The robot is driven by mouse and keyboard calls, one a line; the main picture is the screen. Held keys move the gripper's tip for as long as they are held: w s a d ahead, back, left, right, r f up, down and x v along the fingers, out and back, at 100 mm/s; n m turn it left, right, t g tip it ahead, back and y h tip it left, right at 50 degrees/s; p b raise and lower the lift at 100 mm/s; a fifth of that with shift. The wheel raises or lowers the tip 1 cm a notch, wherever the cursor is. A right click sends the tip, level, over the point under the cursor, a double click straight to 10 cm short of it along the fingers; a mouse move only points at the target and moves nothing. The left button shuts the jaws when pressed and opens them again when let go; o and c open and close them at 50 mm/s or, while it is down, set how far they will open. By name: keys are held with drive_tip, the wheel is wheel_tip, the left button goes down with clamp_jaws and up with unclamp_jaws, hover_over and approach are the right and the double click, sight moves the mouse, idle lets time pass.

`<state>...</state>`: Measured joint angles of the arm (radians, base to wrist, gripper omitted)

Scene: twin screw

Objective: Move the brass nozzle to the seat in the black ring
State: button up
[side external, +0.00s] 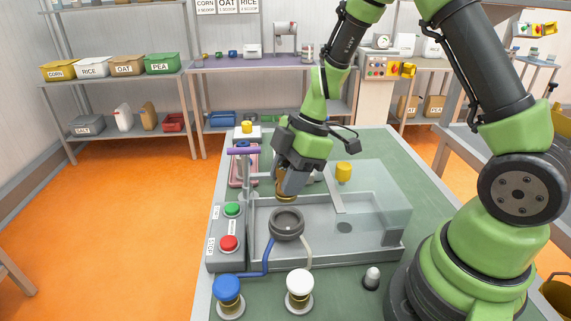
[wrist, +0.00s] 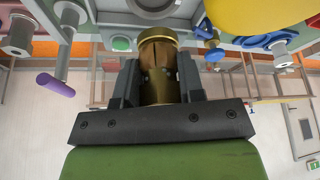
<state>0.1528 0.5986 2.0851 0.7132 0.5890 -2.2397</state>
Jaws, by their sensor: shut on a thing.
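The brass nozzle (wrist: 158,65) is clamped between the two dark jaws of my gripper (wrist: 157,82) in the wrist view. In the side external view my gripper (side external: 286,196) points down over the grey machine, and a brass edge of the nozzle (side external: 289,186) shows beside its jaws. The nozzle is held in the air, above and behind a round dark-grey cup with a thick rim (side external: 287,222) at the front of the machine. I cannot tell whether this cup is the black ring; a flat dark round spot (side external: 344,228) lies to its right.
A clear-walled tray (side external: 375,215) stands right of the cup. A yellow cylinder (side external: 343,173) stands behind it. A control box with green and red buttons (side external: 229,243) is at left, near a purple bar (side external: 243,151). Blue (side external: 228,289) and white (side external: 299,283) capped posts stand in front.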

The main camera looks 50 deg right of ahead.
drive_tip(key=shift+f, duration=2.2)
drive_tip(key=shift+s+f, duration=0.2)
drive_tip(key=shift+f, duration=0.3)
drive_tip(key=shift+d+f, duration=0.1)
drive_tip(key=shift+f, duration=0.75)
drive_tip(key=o, duration=1.7)
drive_tip(key=shift+c, duration=0.2)
drive_tip(key=shift+r, duration=3.55)
